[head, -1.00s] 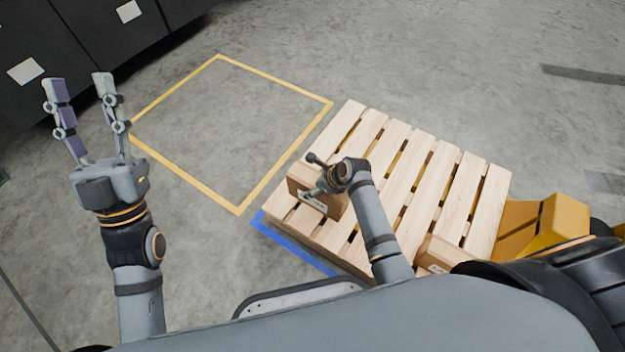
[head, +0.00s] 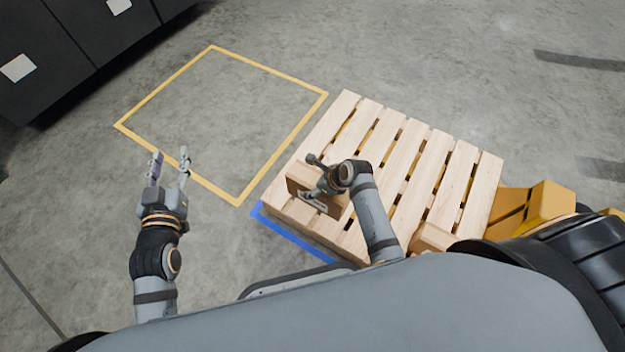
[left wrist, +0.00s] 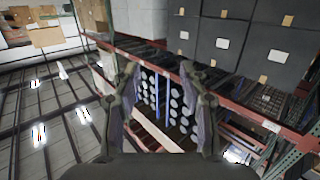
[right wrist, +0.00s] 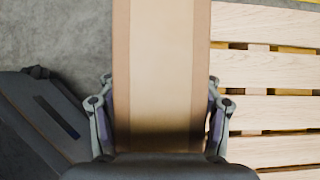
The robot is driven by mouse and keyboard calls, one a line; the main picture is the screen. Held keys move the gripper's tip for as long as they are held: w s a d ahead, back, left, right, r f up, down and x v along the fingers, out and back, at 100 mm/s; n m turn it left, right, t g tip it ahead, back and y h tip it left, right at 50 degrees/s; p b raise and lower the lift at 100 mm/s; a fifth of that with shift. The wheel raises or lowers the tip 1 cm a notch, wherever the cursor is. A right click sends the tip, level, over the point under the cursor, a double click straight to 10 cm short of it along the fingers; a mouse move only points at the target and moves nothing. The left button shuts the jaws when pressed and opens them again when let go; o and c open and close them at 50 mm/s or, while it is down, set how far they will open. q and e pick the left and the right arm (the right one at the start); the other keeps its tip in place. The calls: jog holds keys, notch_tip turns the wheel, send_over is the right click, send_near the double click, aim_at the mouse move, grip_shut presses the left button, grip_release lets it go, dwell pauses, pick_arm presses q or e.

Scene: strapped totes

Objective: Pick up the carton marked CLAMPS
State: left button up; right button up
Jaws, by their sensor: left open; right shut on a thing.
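The label's wording is too small to read. My right gripper (head: 318,180) is shut on this carton from above; in the right wrist view its fingers hold both sides of the carton (right wrist: 160,70). I cannot tell whether the carton is clear of the slats. A second carton (head: 432,238) stands at the pallet's near edge, partly hidden by my body. My left gripper (head: 169,168) is open and empty above the floor; it also shows in the left wrist view (left wrist: 165,85).
The slatted pallet (head: 400,185) rests on the floor, with a yellow object (head: 545,208) at its right. A yellow floor outline (head: 283,152) encloses empty floor left of it. Dark cabinets (head: 50,45) stand far left. Racks with grey bins (left wrist: 228,40) show in the left wrist view.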

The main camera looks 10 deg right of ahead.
jog(key=shift+s+r+p, duration=0.4)
jog(key=shift+s+r, duration=0.1)
jog(key=shift+s, duration=0.15)
pick_arm(q)
jog(key=s+f+g, duration=0.4)
jog(key=s+f, duration=0.1)
jog(key=f, duration=0.3)
jog(key=s+d+f+g+p, duration=0.1)
jog(key=s+f+g, duration=0.3)
jog(key=f, duration=0.4)
jog(key=shift+s+h, duration=0.3)
jog(key=shift+s, duration=0.1)
pick_arm(e)
jog(key=shift+s+r, duration=0.35)
jog(key=shift+s, duration=0.55)
pick_arm(q)
jog(key=shift+f, duration=0.1)
